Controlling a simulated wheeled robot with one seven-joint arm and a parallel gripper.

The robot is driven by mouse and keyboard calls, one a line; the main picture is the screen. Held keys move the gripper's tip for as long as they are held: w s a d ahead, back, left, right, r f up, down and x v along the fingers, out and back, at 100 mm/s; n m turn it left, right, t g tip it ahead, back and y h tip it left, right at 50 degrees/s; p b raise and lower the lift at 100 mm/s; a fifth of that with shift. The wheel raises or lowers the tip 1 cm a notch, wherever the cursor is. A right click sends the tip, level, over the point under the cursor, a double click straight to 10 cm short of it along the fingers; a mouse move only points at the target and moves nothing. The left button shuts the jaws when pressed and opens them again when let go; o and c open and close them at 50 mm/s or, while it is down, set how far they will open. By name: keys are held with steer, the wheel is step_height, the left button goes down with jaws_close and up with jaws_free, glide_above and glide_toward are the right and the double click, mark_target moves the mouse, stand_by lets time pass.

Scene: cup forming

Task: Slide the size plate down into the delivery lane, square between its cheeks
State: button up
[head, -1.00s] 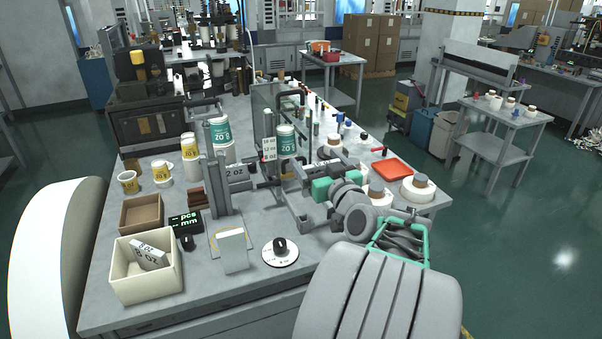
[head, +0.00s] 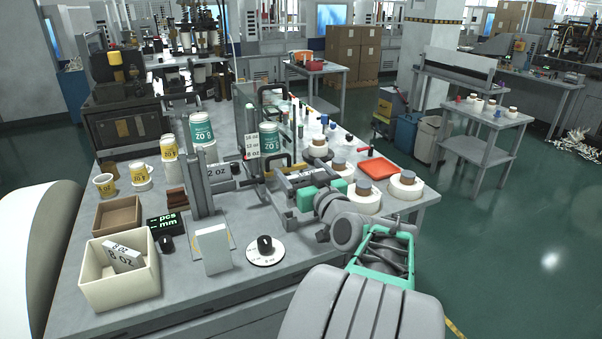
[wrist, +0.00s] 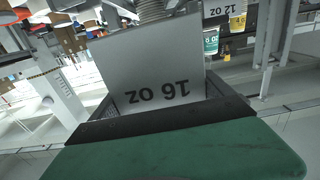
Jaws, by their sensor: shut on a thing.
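The size plate (wrist: 150,65) is a flat pale grey panel. It shows upside-down "16 oz" lettering in the wrist view. My gripper (wrist: 165,118) is shut on its lettered end, with a dark pad and a green finger body in front. In the head view my green-sided gripper (head: 298,186) is over the middle of the bench, among grey rails; the plate there is too small to make out surely. I cannot tell the lane's cheeks apart from the other rails.
A cream bin (head: 118,285) holding lettered plates and a brown tray (head: 118,215) stand at the bench's left. A white block (head: 213,250) and a round white disc (head: 265,251) are near the front. A red tray (head: 378,168) and white rolls (head: 405,187) lie at the right.

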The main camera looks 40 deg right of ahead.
steer(key=shift+f+b, duration=0.4)
steer(key=shift+f, duration=0.25)
steer(key=shift+b, duration=1.25)
stand_by(0.9)
steer(key=shift+f+b, duration=2.1)
steer(key=shift+b, duration=0.3)
steer(key=shift+r, duration=0.2)
step_height(320, 180, up, 3)
steer(key=shift+r+p, duration=0.1)
steer(key=shift+p, duration=0.4)
steer(key=shift+b, duration=1.25)
stand_by(0.8)
